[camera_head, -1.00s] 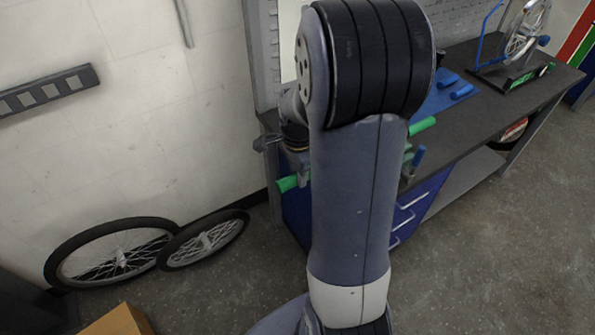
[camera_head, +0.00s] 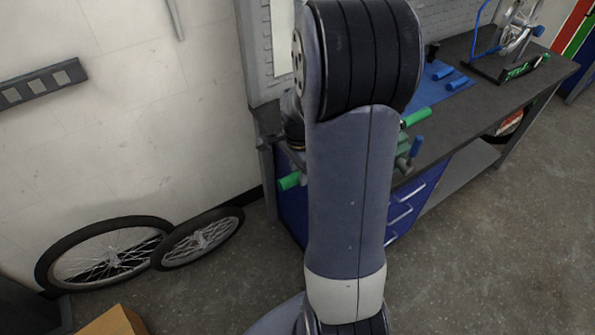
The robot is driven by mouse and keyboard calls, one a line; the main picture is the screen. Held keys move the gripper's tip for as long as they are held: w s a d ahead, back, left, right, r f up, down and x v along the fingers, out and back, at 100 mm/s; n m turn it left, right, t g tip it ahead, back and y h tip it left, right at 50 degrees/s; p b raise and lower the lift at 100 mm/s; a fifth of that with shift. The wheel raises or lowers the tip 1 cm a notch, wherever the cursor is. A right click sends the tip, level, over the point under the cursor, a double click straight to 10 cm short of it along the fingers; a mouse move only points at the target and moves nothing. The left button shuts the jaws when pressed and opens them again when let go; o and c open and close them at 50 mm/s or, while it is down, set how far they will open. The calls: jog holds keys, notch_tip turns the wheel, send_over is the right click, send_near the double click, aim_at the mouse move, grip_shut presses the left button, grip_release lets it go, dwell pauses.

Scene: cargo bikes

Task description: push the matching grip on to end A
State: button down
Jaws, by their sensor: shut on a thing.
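A green grip (camera_head: 289,181) shows just left of my arm, at the front left of the workbench. My gripper (camera_head: 301,170) is mostly hidden behind my own arm; the little that shows is at this grip, and it is shut on it. Another green grip-like piece (camera_head: 416,117) sticks out to the right of my arm over the bench. Below it a short blue piece (camera_head: 416,147) stands near a grey-green fixture (camera_head: 404,160), partly hidden. End A and any bar between these pieces are hidden behind my arm, so I cannot tell whether the held grip touches it.
Two blue grips (camera_head: 443,73) (camera_head: 457,83) lie on a blue mat (camera_head: 426,95) on the workbench (camera_head: 487,105). A wheel stand (camera_head: 515,65) is at the bench's far end. Two wheels (camera_head: 110,252) (camera_head: 200,240) lean at the wall. A cardboard box (camera_head: 112,322) is at the lower left.

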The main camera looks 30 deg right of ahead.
jog(key=shift+d, duration=0.25)
jog(key=shift+d, duration=0.35)
jog(key=shift+d, duration=0.35)
dwell(0.4)
jog(key=shift+d, duration=0.7)
jog(key=shift+d, duration=0.2)
jog(key=shift+w+d, duration=0.15)
jog(key=shift+d, duration=2.15)
jog(key=shift+d+p, duration=0.15)
jog(key=shift+p, duration=0.15)
jog(key=shift+w+d+p, duration=0.1)
jog(key=shift+d+p, duration=0.2)
jog(key=shift+d, duration=2.35)
jog(key=shift+d+r, duration=0.1)
jog(key=shift+d, duration=0.35)
